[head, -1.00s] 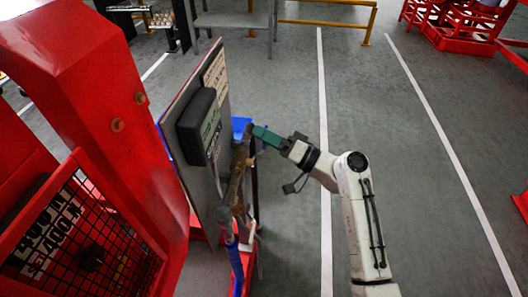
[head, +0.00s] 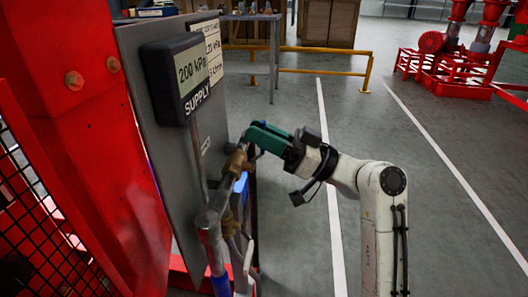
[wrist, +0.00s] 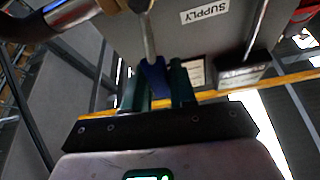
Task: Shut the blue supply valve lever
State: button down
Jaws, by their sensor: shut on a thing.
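The blue supply valve lever (wrist: 153,72) shows in the wrist view as a blue-sleeved handle on a metal stem. It sits between the two green fingers of my gripper (wrist: 158,88), which are shut on it. In the head view my green gripper (head: 258,137) is beside the brass valve (head: 238,161) on the pipework, in front of the grey panel (head: 216,130). The panel's supply display (head: 188,75) reads 200 kPa.
A grey pipe (head: 212,212) with a second brass fitting (head: 231,224) runs below the valve. A red machine frame (head: 85,110) stands at the left. Open floor (head: 300,190) lies to the right, with a yellow rail (head: 320,72) behind.

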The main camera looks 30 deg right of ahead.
jog(key=shift+s+a+f+n+g+b, duration=0.2)
jog(key=shift+s+n+g+b, duration=0.1)
jog(key=shift+n+b, duration=0.55)
jog(key=shift+r, duration=0.1)
jog(key=c, duration=1)
grip_release()
jog(key=shift+r, duration=0.1)
jog(key=p+v, duration=0.2)
jog(key=v, duration=0.8)
jog(key=shift+d+f, duration=0.25)
jog(key=shift+f, duration=0.15)
jog(key=shift+s, duration=0.15)
